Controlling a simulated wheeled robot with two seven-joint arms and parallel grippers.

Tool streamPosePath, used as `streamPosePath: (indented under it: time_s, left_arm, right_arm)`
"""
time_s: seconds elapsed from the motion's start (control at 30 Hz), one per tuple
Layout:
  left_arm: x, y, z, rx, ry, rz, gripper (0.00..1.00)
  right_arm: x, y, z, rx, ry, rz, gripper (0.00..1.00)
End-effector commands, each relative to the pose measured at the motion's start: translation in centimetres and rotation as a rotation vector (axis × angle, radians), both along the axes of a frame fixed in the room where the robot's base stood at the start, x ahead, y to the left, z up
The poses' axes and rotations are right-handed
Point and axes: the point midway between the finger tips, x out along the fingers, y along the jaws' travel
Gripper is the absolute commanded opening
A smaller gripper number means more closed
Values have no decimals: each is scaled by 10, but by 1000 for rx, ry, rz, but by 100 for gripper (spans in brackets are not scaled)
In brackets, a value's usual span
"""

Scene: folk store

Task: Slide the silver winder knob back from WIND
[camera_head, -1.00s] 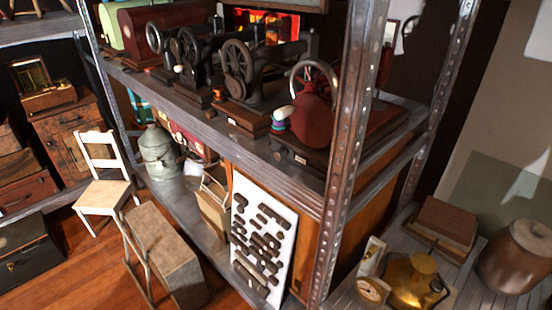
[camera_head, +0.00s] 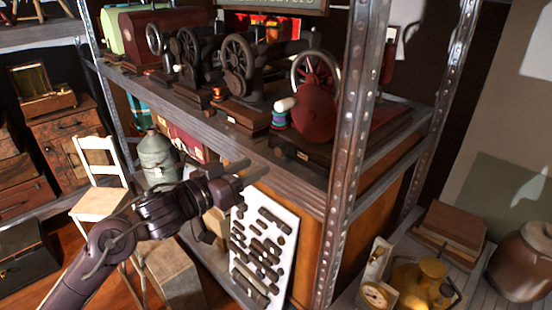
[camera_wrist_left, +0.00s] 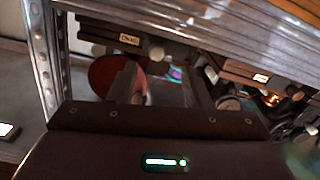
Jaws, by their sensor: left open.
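The red sewing machine (camera_head: 314,108) stands on a dark base at the right end of the upper shelf. A small pale knob (camera_head: 280,150) and a label plate (camera_head: 302,156) show faintly on the front of its base. In the left wrist view a label plate (camera_wrist_left: 129,39) shows on a dark base, with a light knob (camera_wrist_left: 156,54) beside it. The label is too small to read surely. My left gripper (camera_head: 243,175) is open and empty, in front of the shelf edge, lower left of the knob and apart from it. The right gripper is out of view.
Thread spools (camera_head: 280,118) sit close by. A white board of dark parts (camera_head: 262,250) leans below.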

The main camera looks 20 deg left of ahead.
Motion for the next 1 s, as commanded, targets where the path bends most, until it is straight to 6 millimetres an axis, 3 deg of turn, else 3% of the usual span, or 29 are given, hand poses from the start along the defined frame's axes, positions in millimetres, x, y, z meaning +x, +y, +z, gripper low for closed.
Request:
streamPosePath:
  time_s: [0.13,0.6,0.93,1.0]
  left_arm:
    - [6,-7,7,-4,-7,-8,44]
    - [61,-38,6,-2,-6,-6,44]
    - [65,-42,4,0,-6,-6,44]
    - [65,-41,4,0,-6,-6,38]
  right_arm:
    - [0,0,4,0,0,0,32]
    - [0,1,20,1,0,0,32]
    - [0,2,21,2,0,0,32]
    - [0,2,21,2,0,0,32]
